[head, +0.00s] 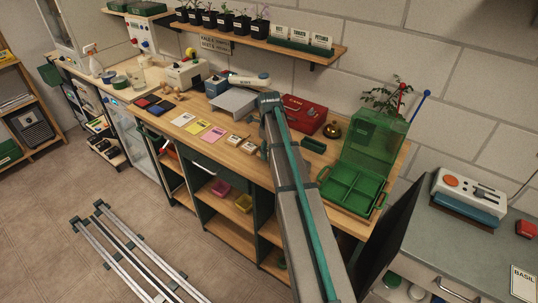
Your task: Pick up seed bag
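A white packet lettered BASIL (522,284) lies at the lower right corner on the grey counter, partly cut off by the picture edge. It looks like a seed bag. A red packet (525,252) lies just behind it, also at the edge. Small pale packets (233,142) lie on the wooden bench left of my arm; their print is too small to read. My grey and teal arm reaches up from the bottom over the bench. My gripper cannot be made out, so I cannot tell what it is near.
A green tray (345,189) with a clear green lid stands at the bench's right end. A red box (299,115) sits behind my arm. A grey and blue device (468,198) stands on the grey counter (447,245). A dark panel (392,237) rises between bench and counter.

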